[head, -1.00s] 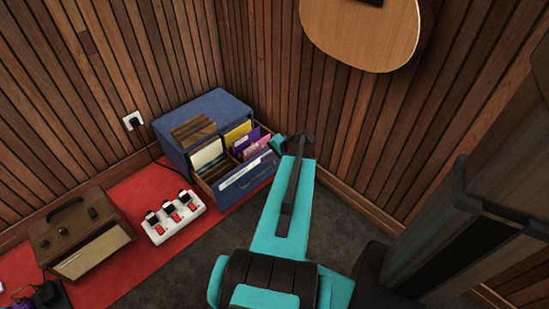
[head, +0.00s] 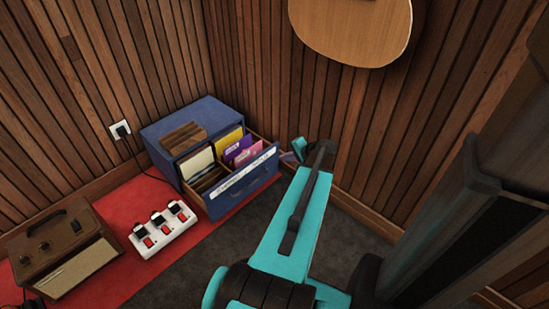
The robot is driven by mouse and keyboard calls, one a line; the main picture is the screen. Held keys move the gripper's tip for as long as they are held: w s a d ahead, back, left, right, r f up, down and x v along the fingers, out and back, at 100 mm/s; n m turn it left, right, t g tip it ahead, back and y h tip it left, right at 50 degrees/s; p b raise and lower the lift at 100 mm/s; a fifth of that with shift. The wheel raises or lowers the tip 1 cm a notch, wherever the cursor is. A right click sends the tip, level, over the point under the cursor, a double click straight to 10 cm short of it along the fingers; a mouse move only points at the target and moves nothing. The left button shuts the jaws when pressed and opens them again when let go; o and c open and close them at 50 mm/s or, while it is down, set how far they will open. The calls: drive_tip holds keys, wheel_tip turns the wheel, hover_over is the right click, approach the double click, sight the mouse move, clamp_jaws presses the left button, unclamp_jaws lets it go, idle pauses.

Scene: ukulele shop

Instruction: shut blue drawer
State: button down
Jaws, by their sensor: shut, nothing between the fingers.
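The blue drawer (head: 243,188) is pulled out of the front of a blue cabinet (head: 207,112) in the corner. Its front carries a white label strip and a handle, and upright coloured sleeves stand inside it. My gripper (head: 288,157) shows small and partly hidden by my teal wrist, close to the right end of the drawer front. It is shut and empty. I cannot tell whether it touches the drawer.
A wooden block with slots (head: 184,138) lies on the cabinet top. A white power strip (head: 163,230) and a brown amplifier (head: 62,248) stand on the red mat (head: 115,197) at left. A guitar body (head: 352,28) hangs on the wall. Dark carpet (head: 190,265) in front is clear.

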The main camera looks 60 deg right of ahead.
drive_tip(key=b, duration=0.3)
approach(263, 156)
wheel_tip(263, 156, down, 4)
drive_tip(key=shift+w+d+r+b, duration=0.15)
drive_tip(key=shift+w+b, duration=0.35)
drive_tip(key=shift+w, duration=0.5)
drive_tip(key=shift+w+d+f+b, duration=0.1)
drive_tip(key=shift+w+d+b, duration=0.3)
drive_tip(key=shift+w, duration=0.6)
drive_tip(key=shift+a, duration=0.15)
drive_tip(key=shift+s+a, duration=0.1)
drive_tip(key=shift+a, duration=0.05)
drive_tip(key=shift+d+r, duration=0.1)
drive_tip(key=shift+d, duration=0.2)
